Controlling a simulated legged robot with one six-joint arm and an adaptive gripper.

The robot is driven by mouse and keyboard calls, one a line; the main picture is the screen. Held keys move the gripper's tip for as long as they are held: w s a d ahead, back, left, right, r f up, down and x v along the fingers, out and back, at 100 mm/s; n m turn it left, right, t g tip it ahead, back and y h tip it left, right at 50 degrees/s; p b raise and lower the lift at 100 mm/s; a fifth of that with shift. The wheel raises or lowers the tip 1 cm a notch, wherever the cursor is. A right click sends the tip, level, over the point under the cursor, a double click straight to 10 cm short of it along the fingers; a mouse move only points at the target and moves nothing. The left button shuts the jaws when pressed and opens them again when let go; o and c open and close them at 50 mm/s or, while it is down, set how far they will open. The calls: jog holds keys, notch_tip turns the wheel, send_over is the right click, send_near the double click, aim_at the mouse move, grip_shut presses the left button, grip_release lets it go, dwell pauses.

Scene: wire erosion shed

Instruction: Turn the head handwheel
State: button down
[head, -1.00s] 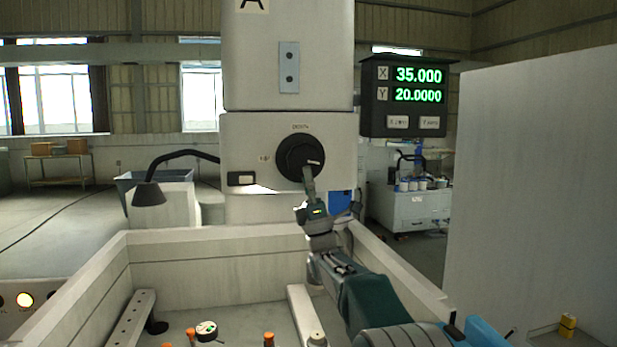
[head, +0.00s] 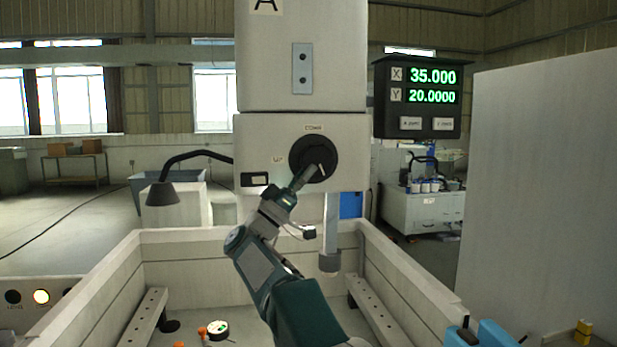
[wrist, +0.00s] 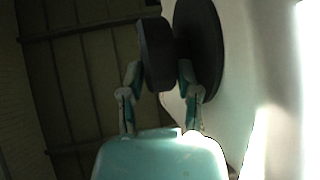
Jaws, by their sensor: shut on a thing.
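The head handwheel (head: 326,150) is a black round wheel on the front of the pale machine head (head: 352,130). In the wrist view the wheel's dark disc (wrist: 206,45) stands against the pale face, with a dark knob or handle (wrist: 154,52) sticking out from it. My gripper (head: 306,178) reaches up to the wheel's lower left in the head view. In the wrist view my gripper (wrist: 158,84) is shut on the handle, one finger on each side. The fingertips are partly hidden in the head view by my own wrist.
The open-topped tank walls (head: 200,255) surround the area below. A black lamp (head: 165,190) stands left, and a large pale panel (head: 540,190) stands right.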

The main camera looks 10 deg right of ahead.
jog(key=shift+w+a+r+m+g+y, duration=0.15)
jog(key=shift+m+g+y, duration=0.25)
jog(key=shift+g+y, duration=0.2)
jog(key=shift+a+m+g+y, duration=0.15)
jog(key=shift+m+g+y, duration=0.25)
jog(key=shift+g+y, duration=0.4)
jog(key=shift+y, duration=0.1)
jog(key=c, duration=0.6)
grip_release()
jog(key=shift+r, duration=0.1)
jog(key=shift+a, duration=0.1)
jog(key=v, duration=1.2)
